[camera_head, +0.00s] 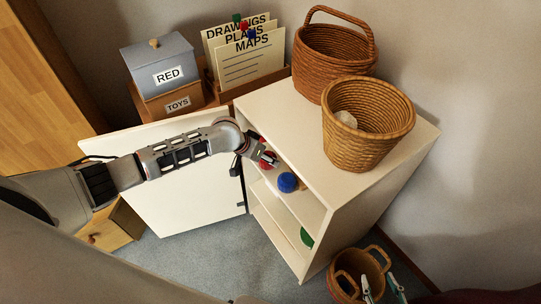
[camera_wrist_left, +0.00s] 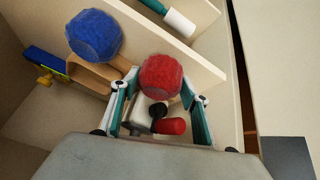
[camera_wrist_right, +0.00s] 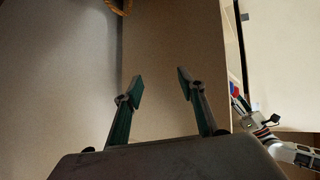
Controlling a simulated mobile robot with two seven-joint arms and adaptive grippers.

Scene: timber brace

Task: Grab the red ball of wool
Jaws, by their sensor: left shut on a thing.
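The red ball of wool (camera_head: 268,160) is in the open white cabinet (camera_head: 333,232), on the upper shelf, partly hidden by my left gripper (camera_head: 264,158). In the left wrist view, the red ball (camera_wrist_left: 161,76) sits between the fingertips of my left gripper (camera_wrist_left: 159,98), which is shut on it. A blue ball (camera_head: 287,182) is beside it on the shelf and also shows in the left wrist view (camera_wrist_left: 94,35). My right gripper (camera_head: 381,286) is outside the cabinet, at lower right in the head view. It is open and empty in the right wrist view (camera_wrist_right: 159,88).
The cabinet door (camera_head: 185,190) stands open to the left. Two wicker baskets (camera_head: 335,62) (camera_head: 365,135) stand on the cabinet top. A third basket (camera_head: 345,268) is low by my right gripper. A green thing (camera_head: 306,237) is on a lower shelf.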

